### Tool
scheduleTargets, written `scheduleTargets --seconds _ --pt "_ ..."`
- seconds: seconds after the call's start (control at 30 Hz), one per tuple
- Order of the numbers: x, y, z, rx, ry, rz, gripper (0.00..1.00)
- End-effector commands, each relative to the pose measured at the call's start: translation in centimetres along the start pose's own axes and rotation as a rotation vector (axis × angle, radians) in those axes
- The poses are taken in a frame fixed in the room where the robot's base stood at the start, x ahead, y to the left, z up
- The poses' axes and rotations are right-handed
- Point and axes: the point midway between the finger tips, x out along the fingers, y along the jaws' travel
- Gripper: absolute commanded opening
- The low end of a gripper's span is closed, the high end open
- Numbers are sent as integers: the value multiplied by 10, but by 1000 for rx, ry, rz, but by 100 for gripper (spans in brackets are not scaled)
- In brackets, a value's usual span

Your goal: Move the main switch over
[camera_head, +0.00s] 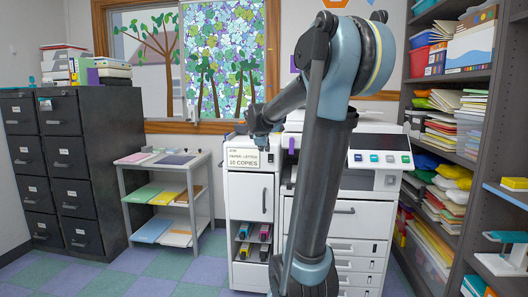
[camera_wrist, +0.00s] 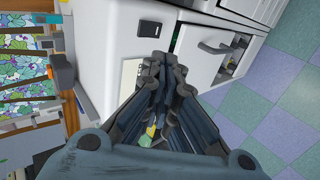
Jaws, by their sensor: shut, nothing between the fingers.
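My gripper (camera_head: 262,141) is shut and empty, pointing down at the top front of the white copier's left cabinet (camera_head: 262,200). In the wrist view, the shut fingers (camera_wrist: 164,62) cover part of the cabinet's white face (camera_wrist: 112,45) and the pale job card. The card (camera_head: 249,158) reads 10 copies and is on the upper front of the cabinet. A small dark part (camera_head: 271,157) shows just right of the card; I cannot tell whether it is the main switch. Contact between fingertips and cabinet cannot be told.
The copier's control panel (camera_head: 380,159) is right of my arm. A grey cart (camera_head: 165,170) with paper stands left of the copier, beside dark filing cabinets (camera_head: 90,150). Full shelves (camera_head: 450,78) line the right. The checkered floor (camera_head: 150,272) is clear at front left.

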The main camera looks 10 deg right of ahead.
Motion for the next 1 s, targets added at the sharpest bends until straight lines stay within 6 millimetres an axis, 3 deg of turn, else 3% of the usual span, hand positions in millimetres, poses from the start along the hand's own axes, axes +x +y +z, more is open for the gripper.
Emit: scheduleTargets --seconds 0.3,0.63,1.0 --pt "3 -14 0 0 0 -59 0" --pt "6 -14 0 0 0 -60 0" --pt "45 -16 0 1 0 -60 0"
